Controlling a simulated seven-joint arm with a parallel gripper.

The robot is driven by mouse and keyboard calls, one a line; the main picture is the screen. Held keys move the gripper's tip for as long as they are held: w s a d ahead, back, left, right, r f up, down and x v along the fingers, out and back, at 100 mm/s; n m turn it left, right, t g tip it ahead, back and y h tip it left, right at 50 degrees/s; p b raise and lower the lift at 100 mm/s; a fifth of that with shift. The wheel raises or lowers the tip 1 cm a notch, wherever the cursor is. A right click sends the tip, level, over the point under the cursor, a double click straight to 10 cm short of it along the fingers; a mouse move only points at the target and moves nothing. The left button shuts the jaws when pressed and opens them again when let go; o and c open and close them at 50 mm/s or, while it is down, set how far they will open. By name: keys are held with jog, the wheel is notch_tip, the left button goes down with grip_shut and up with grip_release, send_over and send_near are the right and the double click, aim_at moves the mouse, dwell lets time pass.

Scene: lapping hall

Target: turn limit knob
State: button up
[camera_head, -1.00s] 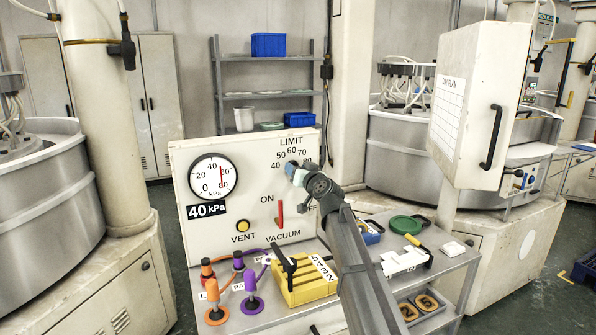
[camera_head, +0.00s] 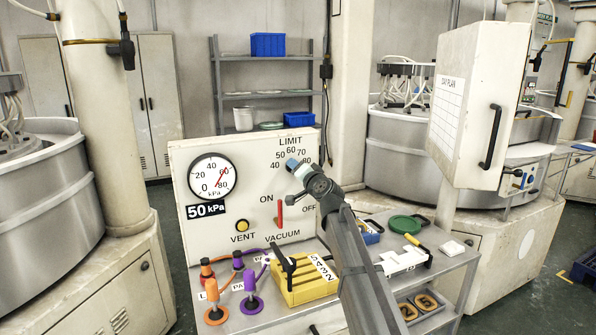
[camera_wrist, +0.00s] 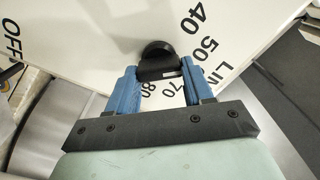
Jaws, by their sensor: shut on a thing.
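The limit knob (camera_wrist: 158,58) is black and round with a grip bar. It sits on the white panel (camera_head: 190,160) inside an arc of numbers from 40 to 80 under the word LIMIT. My gripper (camera_wrist: 157,72) has its blue fingers shut on the knob's bar, one on each side. In the head view my gripper (camera_head: 292,165) covers the knob. I cannot tell which number the knob points to.
A red vacuum lever (camera_head: 280,213) stands upright below the knob, near ON. A yellow vent button (camera_head: 242,226) is left of it. A yellow block (camera_head: 302,290), orange and purple fittings, and a green round item (camera_head: 405,224) lie on the bench. A white cabinet (camera_head: 470,110) stands right.

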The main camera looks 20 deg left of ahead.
dwell(0.4)
jog(key=o, duration=1)
jog(key=shift+o, duration=0.2)
jog(key=shift+s+d, duration=0.1)
jog(key=v, duration=1.3)
jog(key=shift+s+d, duration=0.2)
